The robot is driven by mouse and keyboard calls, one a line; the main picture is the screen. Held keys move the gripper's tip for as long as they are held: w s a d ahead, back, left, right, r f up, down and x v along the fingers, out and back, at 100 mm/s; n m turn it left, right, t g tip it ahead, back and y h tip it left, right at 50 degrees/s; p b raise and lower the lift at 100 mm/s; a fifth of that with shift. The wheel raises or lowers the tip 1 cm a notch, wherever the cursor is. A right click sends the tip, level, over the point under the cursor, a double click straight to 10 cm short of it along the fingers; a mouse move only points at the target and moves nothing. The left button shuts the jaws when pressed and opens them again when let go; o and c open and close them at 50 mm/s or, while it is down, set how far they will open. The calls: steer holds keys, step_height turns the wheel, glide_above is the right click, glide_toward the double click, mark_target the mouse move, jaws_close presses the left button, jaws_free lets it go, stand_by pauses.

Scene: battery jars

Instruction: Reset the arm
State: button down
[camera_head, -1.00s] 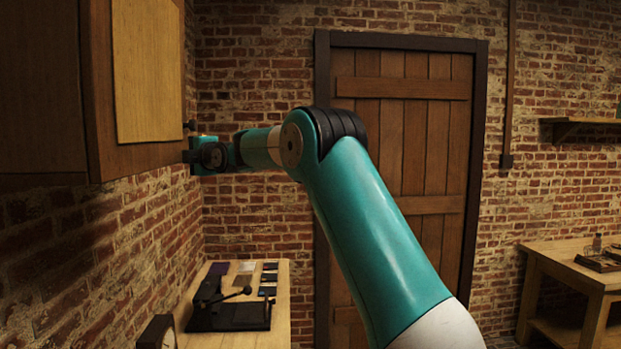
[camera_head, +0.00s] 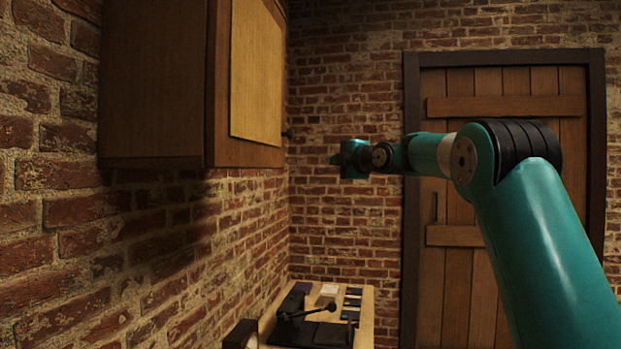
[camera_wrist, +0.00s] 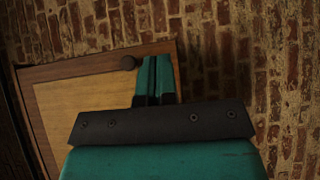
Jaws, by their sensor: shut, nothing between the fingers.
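My teal arm reaches in from the right in the head view, bent at a black-ringed elbow. My gripper (camera_head: 343,158) is at its far end, in the air to the right of the wall cabinet (camera_head: 158,85). In the wrist view my gripper's teal fingers (camera_wrist: 154,80) are together with nothing between them.
A wooden bench (camera_head: 364,325) below the cabinet carries a black lever device (camera_head: 306,328), small flat cards (camera_head: 353,302) and a clock (camera_head: 241,335). A plank door (camera_head: 500,90) stands behind my arm. Brick wall backs the scene, with open air around the gripper.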

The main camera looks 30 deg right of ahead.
steer(key=shift+s+d, duration=0.1)
steer(key=shift+s, duration=0.05)
steer(key=s+a+f+m+g+y, duration=0.1)
steer(key=s+a+f+m+g, duration=0.15)
steer(key=s+a+f, duration=0.45)
steer(key=s+a+f+m+g+y, duration=0.2)
steer(key=a+f+g, duration=0.1)
steer(key=a, duration=0.7)
steer(key=s+a+f+m+g+y, duration=0.1)
steer(key=s+a+f+m+g, duration=0.15)
steer(key=s+a+f, duration=0.5)
steer(key=s+a+f+m+g, duration=0.1)
steer(key=s+a+f+g, duration=0.2)
steer(key=s, duration=0.6)
steer(key=s+a+f+m+g, duration=0.2)
steer(key=s+f, duration=0.3)
steer(key=s, duration=0.4)
steer(key=s+a+f+m+g, duration=0.1)
steer(key=s+a+f+g, duration=0.3)
steer(key=s, duration=0.5)
steer(key=shift+s+a+f+g+h, duration=0.2)
steer(key=shift+s+f+g+h, duration=0.1)
steer(key=shift+f+g+h, duration=0.15)
